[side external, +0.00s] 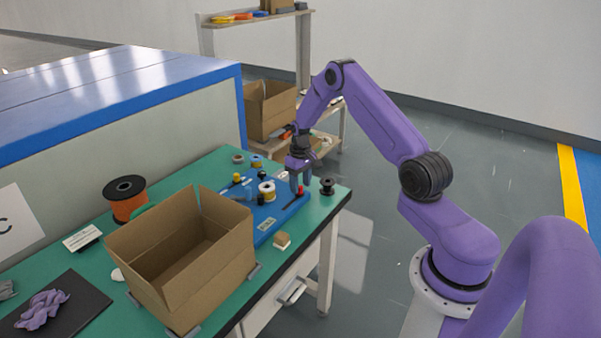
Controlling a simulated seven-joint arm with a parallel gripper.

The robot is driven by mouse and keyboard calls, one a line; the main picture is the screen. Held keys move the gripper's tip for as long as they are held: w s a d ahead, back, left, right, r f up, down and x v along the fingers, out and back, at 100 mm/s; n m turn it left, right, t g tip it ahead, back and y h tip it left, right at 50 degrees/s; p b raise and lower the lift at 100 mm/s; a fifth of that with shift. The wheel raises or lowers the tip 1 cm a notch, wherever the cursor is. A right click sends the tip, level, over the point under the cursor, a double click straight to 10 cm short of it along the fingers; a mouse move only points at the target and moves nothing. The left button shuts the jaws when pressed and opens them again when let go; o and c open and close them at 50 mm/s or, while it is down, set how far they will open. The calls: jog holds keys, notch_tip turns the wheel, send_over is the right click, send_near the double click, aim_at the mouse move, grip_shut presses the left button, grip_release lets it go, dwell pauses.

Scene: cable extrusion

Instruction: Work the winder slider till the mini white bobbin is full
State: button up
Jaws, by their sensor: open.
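A blue winder board (273,222) lies near the far right end of the green table. A small white bobbin with a yellow band (267,191) stands upright on it. A small red knob (299,190), which may be the slider, shows at the board's right side. My gripper (297,186) points down over the board's right part, just right of the white bobbin, open and close to the red knob. I cannot tell whether it touches the knob. How much is wound on the bobbin is too small to tell.
An open cardboard box (180,255) stands left of the board. A large orange spool (127,198) and a black mat (62,305) are further left.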

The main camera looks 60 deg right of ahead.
aim_at(301, 186)
notch_tip(301, 186, up, 17)
dwell(0.5)
jog(key=shift+r, duration=0.1)
jog(key=s+a+r+n, duration=0.2)
jog(key=s+a, duration=0.1)
jog(key=a, duration=0.6)
jog(key=s+a+r+n, duration=0.2)
jog(key=s+a+n, duration=0.15)
jog(key=a, duration=0.45)
jog(key=s+a+r+n, duration=0.2)
jog(key=s+a, duration=0.2)
jog(key=a, duration=0.5)
jog(key=s+a+n, duration=0.2)
jog(key=s+n, duration=0.1)
jog(key=s, duration=0.9)
jog(key=s+a+n, duration=0.2)
jog(key=s+n, duration=0.2)
jog(key=s, duration=0.9)
jog(key=shift+a+f, duration=0.2)
jog(key=shift+a, duration=0.2)
